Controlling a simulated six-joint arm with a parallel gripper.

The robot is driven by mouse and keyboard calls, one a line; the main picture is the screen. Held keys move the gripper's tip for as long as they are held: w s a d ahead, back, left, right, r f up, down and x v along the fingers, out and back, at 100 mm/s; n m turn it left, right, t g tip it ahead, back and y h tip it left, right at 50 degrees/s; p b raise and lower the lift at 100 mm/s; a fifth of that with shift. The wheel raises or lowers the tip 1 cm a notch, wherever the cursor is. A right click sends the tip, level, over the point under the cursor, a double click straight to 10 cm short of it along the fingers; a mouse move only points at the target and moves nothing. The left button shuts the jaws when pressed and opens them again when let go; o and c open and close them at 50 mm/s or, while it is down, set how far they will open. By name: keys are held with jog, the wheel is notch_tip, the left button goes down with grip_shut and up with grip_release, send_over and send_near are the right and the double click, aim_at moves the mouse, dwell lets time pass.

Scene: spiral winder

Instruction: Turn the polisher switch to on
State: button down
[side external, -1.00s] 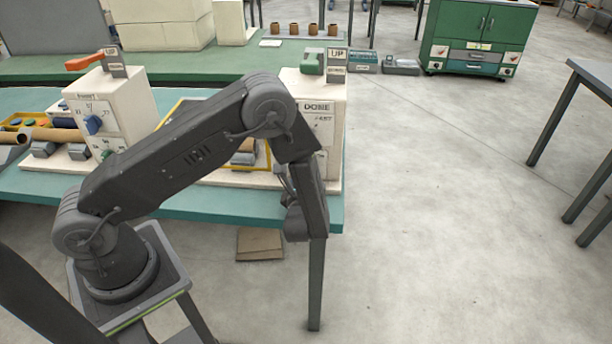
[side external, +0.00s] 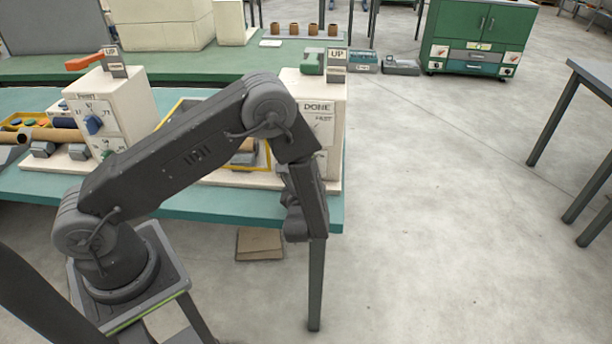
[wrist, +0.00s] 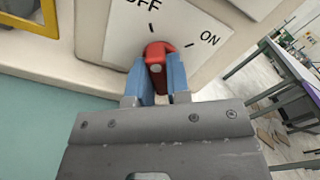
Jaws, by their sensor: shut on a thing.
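The red polisher switch (wrist: 156,56) is a knob on a white plate (wrist: 120,42) in the wrist view. The plate carries an OFF label at the top, partly cut off, and an ON label to the right, each with a tick mark. My gripper (wrist: 159,72) has its blue fingers on either side of the knob and is shut on it. The knob's upper end leans to the right, though the fingers hide part of it, so its exact setting is unclear. In the side view my arm hides the switch and the fingers.
A cream machine housing (side external: 335,115) with a DONE label stands at the bench's right end. A yellow frame (side external: 268,155) is beside it. Another housing with a blue knob (side external: 93,125) stands at the left. Open floor lies right of the teal bench (side external: 200,207).

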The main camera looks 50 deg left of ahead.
jog(key=m, duration=0.3)
jog(key=shift+m, duration=0.4)
jog(key=m, duration=0.3)
jog(key=shift+m, duration=0.4)
jog(key=m, duration=0.4)
jog(key=shift+m, duration=1.7)
jog(key=c, duration=1.1)
grip_release()
jog(key=v, duration=1.4)
